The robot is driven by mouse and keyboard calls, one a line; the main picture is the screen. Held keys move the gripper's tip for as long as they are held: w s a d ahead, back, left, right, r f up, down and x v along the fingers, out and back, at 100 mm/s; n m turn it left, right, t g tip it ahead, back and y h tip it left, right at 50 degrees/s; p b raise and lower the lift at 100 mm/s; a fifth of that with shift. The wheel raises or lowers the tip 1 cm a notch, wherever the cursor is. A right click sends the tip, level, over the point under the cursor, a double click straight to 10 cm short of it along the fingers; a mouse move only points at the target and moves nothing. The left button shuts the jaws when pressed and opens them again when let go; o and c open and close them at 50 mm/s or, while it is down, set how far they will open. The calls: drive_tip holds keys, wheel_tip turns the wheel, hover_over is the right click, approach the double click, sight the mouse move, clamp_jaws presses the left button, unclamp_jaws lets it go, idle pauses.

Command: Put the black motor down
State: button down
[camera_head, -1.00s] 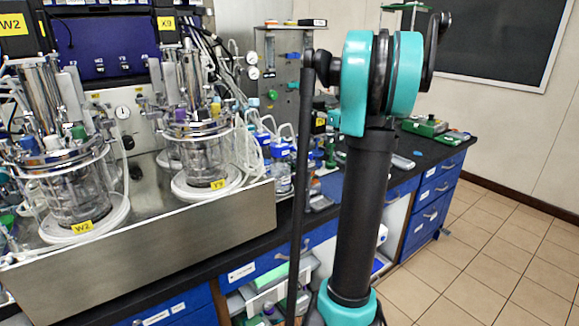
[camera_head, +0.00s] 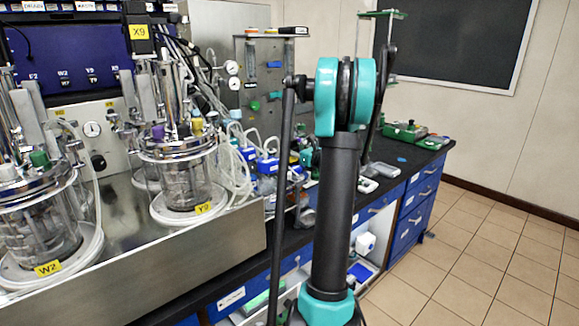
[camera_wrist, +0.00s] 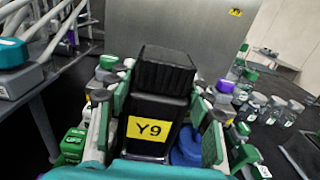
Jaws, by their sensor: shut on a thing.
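The black motor (camera_wrist: 167,70) is a ribbed block with a yellow Y9 label on its near face, upright in the wrist view. My gripper (camera_wrist: 156,125) is shut on it, with one green-padded finger on each side. The motor's lower end is hidden, and I cannot tell whether it touches anything below. In the head view my arm stands in the middle; the gripper and motor do not show there.
Glass bioreactor Y9 (camera_head: 183,178) and bioreactor W2 (camera_head: 38,225) stand at the left on a steel platform (camera_head: 205,262). In the wrist view, several capped bottles (camera_wrist: 285,112) are at the right and green-white boxes (camera_wrist: 72,145) at the left.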

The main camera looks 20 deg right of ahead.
sight(290, 164)
drive_tip(key=shift+f, duration=3.8)
drive_tip(key=shift+f, duration=0.1)
drive_tip(key=c, duration=0.6)
unclamp_jaws()
drive_tip(key=shift+c, duration=0.2)
drive_tip(key=v, duration=1.2)
